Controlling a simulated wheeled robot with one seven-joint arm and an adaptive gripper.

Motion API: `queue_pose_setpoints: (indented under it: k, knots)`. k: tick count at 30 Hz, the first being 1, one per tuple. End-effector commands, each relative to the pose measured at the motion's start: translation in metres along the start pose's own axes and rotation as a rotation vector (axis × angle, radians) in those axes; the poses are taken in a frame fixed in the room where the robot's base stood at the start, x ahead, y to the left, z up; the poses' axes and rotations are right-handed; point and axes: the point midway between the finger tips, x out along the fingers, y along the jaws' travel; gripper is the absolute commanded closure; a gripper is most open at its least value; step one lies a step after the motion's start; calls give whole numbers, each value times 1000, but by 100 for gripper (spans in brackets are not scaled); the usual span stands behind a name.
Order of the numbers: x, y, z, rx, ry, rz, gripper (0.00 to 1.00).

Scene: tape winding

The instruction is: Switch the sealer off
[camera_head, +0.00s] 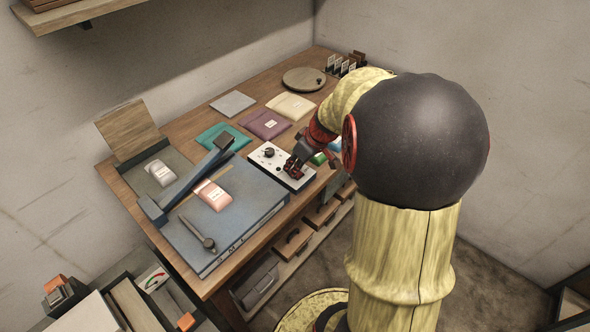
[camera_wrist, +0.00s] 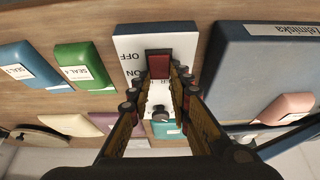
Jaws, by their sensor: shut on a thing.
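The sealer is a blue-grey box (camera_head: 243,213) with a hinged arm (camera_head: 190,180) raised above its top; part of it shows in the wrist view (camera_wrist: 240,75). Next to it is a white control panel (camera_head: 262,165), also in the wrist view (camera_wrist: 127,45), printed OFF and ON upside down there. A red switch (camera_wrist: 159,66) sits on the panel beside these words. My gripper (camera_wrist: 158,78) has its fingertips on either side of the switch and is shut on it. In the head view my gripper (camera_head: 294,166) is over the panel's right end and hides the switch.
A dark knob (camera_head: 268,153) stands on the panel close to my fingers. A pink pouch (camera_head: 213,195) and a dark lever (camera_head: 197,234) lie on the sealer. Teal (camera_head: 222,137), purple (camera_head: 265,124) and cream (camera_head: 291,106) pouches lie behind. A round board (camera_head: 303,79) is at the back.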

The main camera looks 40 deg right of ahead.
Motion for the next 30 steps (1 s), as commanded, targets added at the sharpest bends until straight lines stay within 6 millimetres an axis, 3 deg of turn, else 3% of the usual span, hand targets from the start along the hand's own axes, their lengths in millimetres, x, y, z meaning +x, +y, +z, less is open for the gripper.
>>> queue_pose_setpoints:
  k: [7, 8, 17, 26, 30]
  knots:
    - [0, 0, 0, 0, -1, 0, 100]
    - [0, 0, 0, 0, -1, 0, 80]
    - [0, 0, 0, 1, -1, 0, 63]
    - [-1, 0, 0, 0, -1, 0, 62]
    - [-10, 1, 0, 1, 1, 2, 62]
